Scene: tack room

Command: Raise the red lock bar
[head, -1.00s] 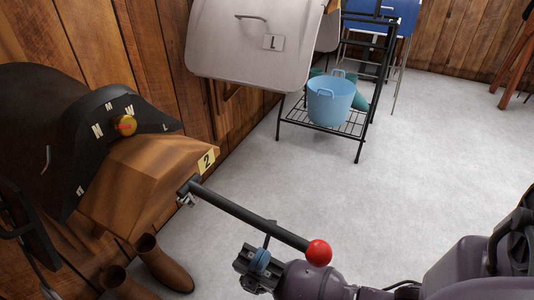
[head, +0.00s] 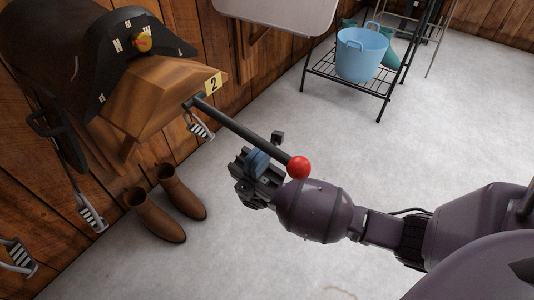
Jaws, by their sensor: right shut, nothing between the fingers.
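The lock bar (head: 240,128) is a dark rod with a red ball knob (head: 299,167) at its free end. It sticks out from the front of the wooden saddle rack (head: 150,95) marked 2, sloping down to the right in the head view. My right gripper (head: 243,172) is at the bar's outer half, near the knob. It is shut with nothing in it. The bar crosses in front of part of the gripper; I cannot tell whether they touch. My left gripper is not in view.
Brown boots (head: 167,205) stand on the floor below the rack. Metal stirrups (head: 91,213) hang at the left. A blue tub (head: 362,55) sits on a black wire stand (head: 345,80) at the back. The grey floor (head: 260,240) between is clear.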

